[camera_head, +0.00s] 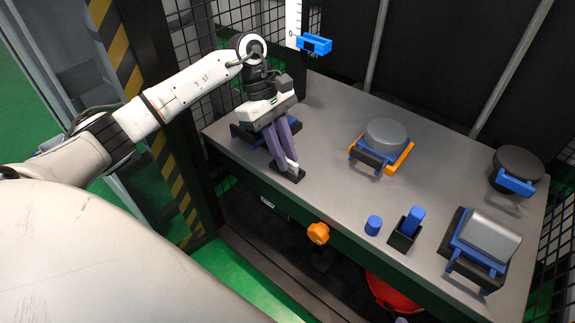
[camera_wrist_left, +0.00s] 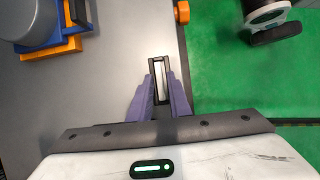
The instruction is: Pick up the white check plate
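The white check plate (camera_head: 291,163) stands in a small black holder (camera_head: 289,174) near the front left edge of the grey table. In the left wrist view, the plate (camera_wrist_left: 163,83) is a narrow white strip framed by black. My left gripper (camera_head: 282,164) is lowered over the plate from above. Its two purple fingers are apart, one on each side of the plate. In the left wrist view, the left gripper's fingertips (camera_wrist_left: 161,76) flank the strip with slight dark gaps. I see no clear contact. My right gripper is not identifiable in view.
The grey table (camera_head: 325,190) also bears a grey cylinder on an orange-blue cradle (camera_head: 385,135), a black disc (camera_head: 518,162), a silver block (camera_head: 488,238), a blue-handled block (camera_head: 407,232) and a blue peg (camera_head: 373,225). An orange knob (camera_head: 318,233) projects from the front. Mesh stands behind my left arm.

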